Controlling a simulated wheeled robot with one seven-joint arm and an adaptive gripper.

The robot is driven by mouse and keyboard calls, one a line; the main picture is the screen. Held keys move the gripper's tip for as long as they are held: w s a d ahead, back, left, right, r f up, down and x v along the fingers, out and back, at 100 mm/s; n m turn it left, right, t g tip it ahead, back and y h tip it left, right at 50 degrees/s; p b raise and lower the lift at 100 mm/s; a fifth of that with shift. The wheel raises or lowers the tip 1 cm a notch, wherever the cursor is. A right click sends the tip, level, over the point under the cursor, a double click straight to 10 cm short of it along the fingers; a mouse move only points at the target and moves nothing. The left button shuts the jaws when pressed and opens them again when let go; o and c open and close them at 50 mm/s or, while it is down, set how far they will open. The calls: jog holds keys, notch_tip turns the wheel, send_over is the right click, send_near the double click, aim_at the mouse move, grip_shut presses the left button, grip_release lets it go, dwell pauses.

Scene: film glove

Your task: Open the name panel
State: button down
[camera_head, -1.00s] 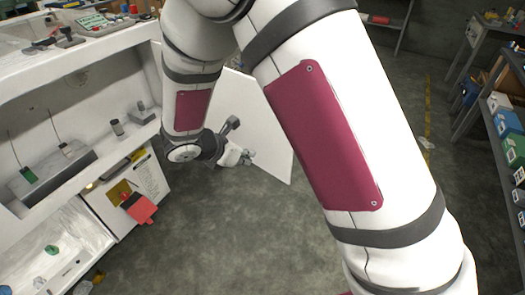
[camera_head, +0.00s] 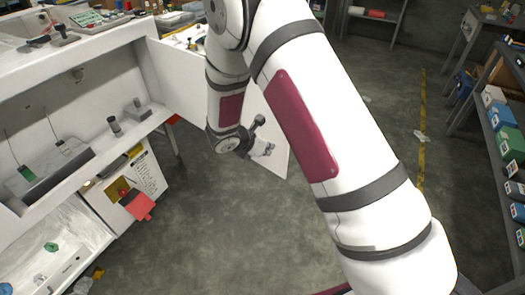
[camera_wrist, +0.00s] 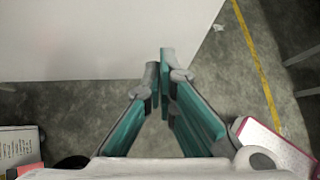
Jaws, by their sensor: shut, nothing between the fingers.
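A large white panel, which I take to be the name panel (camera_head: 176,82), stands out from the right end of the white bench unit. My forearm hides its middle, and its far lower corner shows right of my wrist. No lettering shows on the visible face. In the wrist view the panel (camera_wrist: 90,40) fills the upper left, its edge just beyond the fingertips. My gripper (camera_head: 268,150) is in front of the panel's far part, near its lower edge. In the wrist view my gripper (camera_wrist: 161,75) has its teal-padded fingers together and empty. I cannot tell whether they touch the panel.
The white bench (camera_head: 88,65) with open compartments is at left. Shelves (camera_head: 490,120) with boxes line the right.

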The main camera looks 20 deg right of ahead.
jog(key=w+d+n+t+y+b, duration=0.2)
jog(key=w+d+b, duration=0.7)
jog(key=w+d, duration=1)
jog(key=d+n, duration=0.2)
jog(key=d, duration=0.1)
jog(key=shift+w+n+t+y, duration=0.3)
jog(key=shift+n, duration=0.1)
